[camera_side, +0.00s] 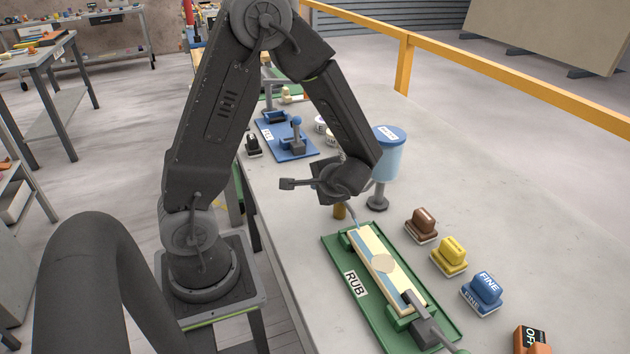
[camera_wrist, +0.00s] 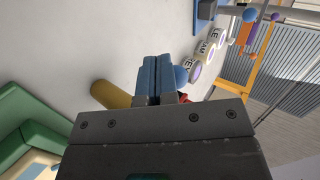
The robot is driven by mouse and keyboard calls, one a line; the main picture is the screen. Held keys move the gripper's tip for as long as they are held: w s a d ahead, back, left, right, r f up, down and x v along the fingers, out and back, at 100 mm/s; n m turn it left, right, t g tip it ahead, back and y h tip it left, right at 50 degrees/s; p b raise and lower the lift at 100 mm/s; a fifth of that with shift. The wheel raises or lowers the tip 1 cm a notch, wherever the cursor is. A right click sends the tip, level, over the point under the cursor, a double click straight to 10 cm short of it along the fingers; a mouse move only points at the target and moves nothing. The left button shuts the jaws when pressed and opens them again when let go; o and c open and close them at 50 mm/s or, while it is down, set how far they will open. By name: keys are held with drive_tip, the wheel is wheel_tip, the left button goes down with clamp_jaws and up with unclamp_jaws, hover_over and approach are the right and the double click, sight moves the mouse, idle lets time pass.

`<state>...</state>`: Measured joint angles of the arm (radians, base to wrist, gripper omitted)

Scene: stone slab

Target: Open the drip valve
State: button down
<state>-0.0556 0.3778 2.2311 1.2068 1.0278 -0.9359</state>
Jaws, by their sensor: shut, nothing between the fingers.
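The drip tank (camera_side: 389,162) is a light blue container with a labelled blue lid. It stands on a dark foot on the slab, just right of my gripper in the side view. The drip valve itself is not clearly seen; my wrist covers that side of the tank. A small red part (camera_wrist: 183,97) and a blue ball (camera_wrist: 181,75) show beside my fingers in the wrist view; I cannot tell if they belong to the valve. My gripper (camera_wrist: 158,62) has blue fingers pressed together, empty. A brass cylinder (camera_wrist: 110,95) is left of them, also seen below my wrist (camera_side: 340,211).
A green tray (camera_side: 335,262) marked RUB holds a long pale piece in front. Brown (camera_side: 421,224), yellow (camera_side: 449,256) and blue FINE (camera_side: 484,292) blocks stand to its right. A blue plate with a lever (camera_side: 296,135) lies behind. The slab's right side is clear.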

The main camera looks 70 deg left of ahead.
idle(0.3)
drive_tip(key=shift+s+d, duration=0.15)
drive_tip(key=shift+s, duration=0.15)
drive_tip(key=s, duration=0.1)
drive_tip(key=s+d, duration=0.2)
drive_tip(key=shift+s, duration=0.3)
drive_tip(key=s+d+r, duration=0.3)
drive_tip(key=s+r, duration=0.2)
drive_tip(key=s, duration=0.1)
drive_tip(key=shift+s+r, duration=0.15)
drive_tip(key=shift+s, duration=0.15)
